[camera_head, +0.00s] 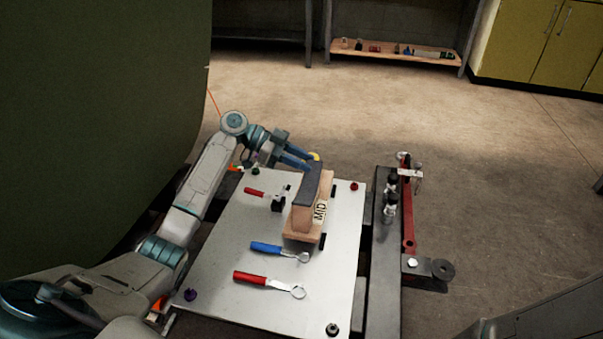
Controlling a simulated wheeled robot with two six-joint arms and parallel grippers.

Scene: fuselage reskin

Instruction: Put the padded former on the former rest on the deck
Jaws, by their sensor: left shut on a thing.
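The padded former (300,215) is a wooden block with a dark grey pad along its top and a "MID" label on its side. It stands upright over the right half of the pale deck (225,245). My left gripper (309,163) comes in from the left and is shut on the former's far end. Small black blocks (323,239) show beside the former, perhaps parts of the former rest, which is mostly hidden. I cannot tell whether the former touches the deck. My right gripper is not in view.
A blue-handled tool (267,248) and a red-handled tool (262,281) lie on the deck in front of the former. Another red-handled tool (255,192) lies to its left. A red bar (408,210) stands right of the deck. A large dark green panel (90,120) fills the left.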

